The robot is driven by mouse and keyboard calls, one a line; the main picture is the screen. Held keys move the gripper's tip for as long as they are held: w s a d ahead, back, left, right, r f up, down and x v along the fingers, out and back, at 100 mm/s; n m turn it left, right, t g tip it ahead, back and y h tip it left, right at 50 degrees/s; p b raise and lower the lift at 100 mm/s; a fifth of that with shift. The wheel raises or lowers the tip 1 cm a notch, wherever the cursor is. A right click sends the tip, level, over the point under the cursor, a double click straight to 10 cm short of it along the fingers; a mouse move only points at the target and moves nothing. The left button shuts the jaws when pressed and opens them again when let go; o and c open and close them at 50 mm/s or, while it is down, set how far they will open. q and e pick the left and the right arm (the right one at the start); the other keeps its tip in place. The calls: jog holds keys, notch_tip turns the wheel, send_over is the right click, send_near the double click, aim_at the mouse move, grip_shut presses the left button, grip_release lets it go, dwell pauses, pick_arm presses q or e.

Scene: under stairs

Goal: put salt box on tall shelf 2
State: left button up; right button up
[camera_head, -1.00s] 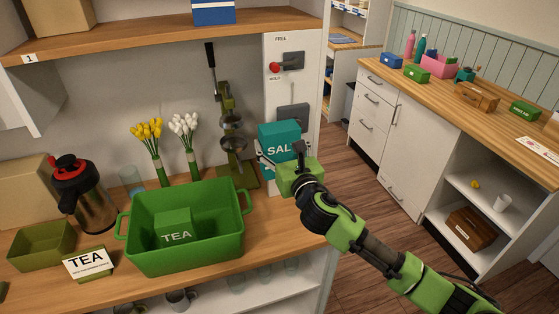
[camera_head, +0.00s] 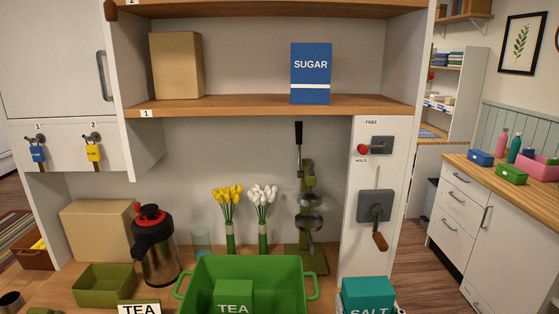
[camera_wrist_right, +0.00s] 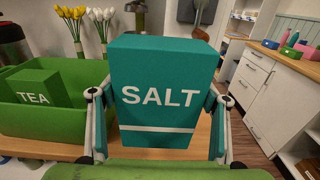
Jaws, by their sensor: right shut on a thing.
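The salt box (camera_head: 368,292) is teal with white SALT lettering and shows at the bottom edge of the head view, its lower part cut off. In the right wrist view the salt box (camera_wrist_right: 160,65) stands upright between the fingers of my right gripper (camera_wrist_right: 157,98), which is shut on its sides. Tall shelf 2 (camera_head: 270,9) is the wooden board at the top of the head view, marked 2; the space above it is out of frame.
Shelf 1 (camera_head: 240,107) below holds a cardboard box (camera_head: 176,66) and a blue sugar box (camera_head: 311,72). A green tub (camera_head: 250,268) with a tea box (camera_head: 234,293) is on the counter. A panel with a lever (camera_head: 379,238) rises behind the salt box.

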jog(key=s+f+b, duration=0.3)
jog(key=s, duration=0.6)
jog(key=s+f+b, duration=0.3)
jog(key=s+f, duration=0.1)
jog(key=s, duration=0.5)
jog(key=shift+s, duration=0.3)
jog(key=shift+d, duration=0.1)
